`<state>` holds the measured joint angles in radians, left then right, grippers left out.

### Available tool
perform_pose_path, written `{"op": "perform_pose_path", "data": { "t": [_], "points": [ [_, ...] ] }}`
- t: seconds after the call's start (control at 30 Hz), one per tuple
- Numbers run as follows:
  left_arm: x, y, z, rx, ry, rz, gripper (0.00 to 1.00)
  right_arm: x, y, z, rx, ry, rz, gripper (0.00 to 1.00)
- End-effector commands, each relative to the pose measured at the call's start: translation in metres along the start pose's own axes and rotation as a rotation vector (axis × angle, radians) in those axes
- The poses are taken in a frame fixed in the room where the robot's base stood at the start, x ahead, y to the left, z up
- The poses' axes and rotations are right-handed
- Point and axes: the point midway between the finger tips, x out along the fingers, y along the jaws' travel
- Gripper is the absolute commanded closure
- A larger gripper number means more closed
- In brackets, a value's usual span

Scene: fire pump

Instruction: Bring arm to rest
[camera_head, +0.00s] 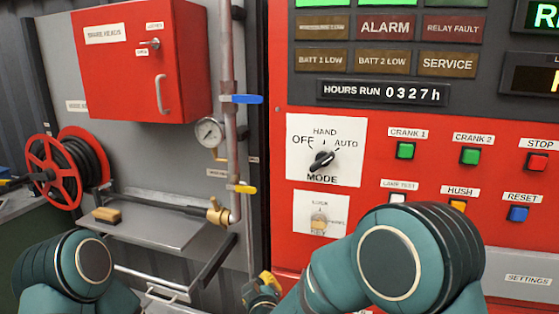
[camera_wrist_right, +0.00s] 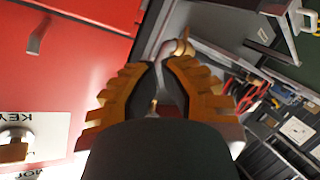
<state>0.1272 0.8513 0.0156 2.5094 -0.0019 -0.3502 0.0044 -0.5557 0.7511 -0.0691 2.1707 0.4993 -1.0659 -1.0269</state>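My right arm (camera_head: 400,262) crosses the lower right of the head view, bent in front of the red control panel (camera_head: 465,110). My right gripper (camera_head: 262,290), with yellow-orange fingers, shows small at the bottom middle, partly cut off by the frame. In the right wrist view its ridged fingers (camera_wrist_right: 158,70) lean close together. I see no object held between them, but whether they meet is unclear. My left arm (camera_head: 75,270) shows only as a bent joint at the lower left; its gripper is out of view.
The mode knob (camera_head: 322,160) and key switch (camera_head: 319,222) are on the panel above the right gripper. A pipe with a gauge (camera_head: 209,132) and valve levers stands to their left. A metal shelf (camera_head: 150,232), red hose reel (camera_head: 62,168) and red cabinet (camera_head: 140,65) are on the left.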

Motion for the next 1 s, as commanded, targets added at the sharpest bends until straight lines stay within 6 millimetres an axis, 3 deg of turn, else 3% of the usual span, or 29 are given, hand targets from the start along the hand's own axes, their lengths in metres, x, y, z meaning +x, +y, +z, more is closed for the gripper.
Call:
{"op": "perform_pose_path", "data": {
  "t": [0.03, 0.2, 0.3, 0.43, 0.6, 0.7, 1.0],
  "points": [
    [0.000, 0.000, 0.000, 0.000, 0.000, 0.000, 1.00, 0.001, -0.003, 0.038, 0.060, -0.074, -0.056, 1.00],
    [0.000, 0.000, 0.000, 0.000, 0.000, 0.000, 1.00, -0.024, -0.025, 0.151, 0.331, -0.348, -0.249, 1.00],
    [0.000, 0.000, 0.000, 0.000, 0.000, 0.000, 1.00, -0.056, -0.039, 0.210, 0.507, -0.539, -0.337, 1.00],
    [0.000, 0.000, 0.000, 0.000, 0.000, 0.000, 1.00, -0.108, -0.058, 0.267, 0.724, -0.788, -0.414, 1.00],
    [0.000, 0.000, 0.000, 0.000, 0.000, 0.000, 1.00, -0.164, -0.074, 0.304, 0.915, -1.026, -0.457, 1.00],
    [0.000, 0.000, 0.000, 0.000, 0.000, 0.000, 1.00, -0.180, -0.078, 0.311, 0.966, -1.096, -0.466, 1.00],
    [0.000, 0.000, 0.000, 0.000, 0.000, 0.000, 1.00, -0.185, -0.080, 0.313, 0.983, -1.117, -0.467, 1.00]
  ]
}}
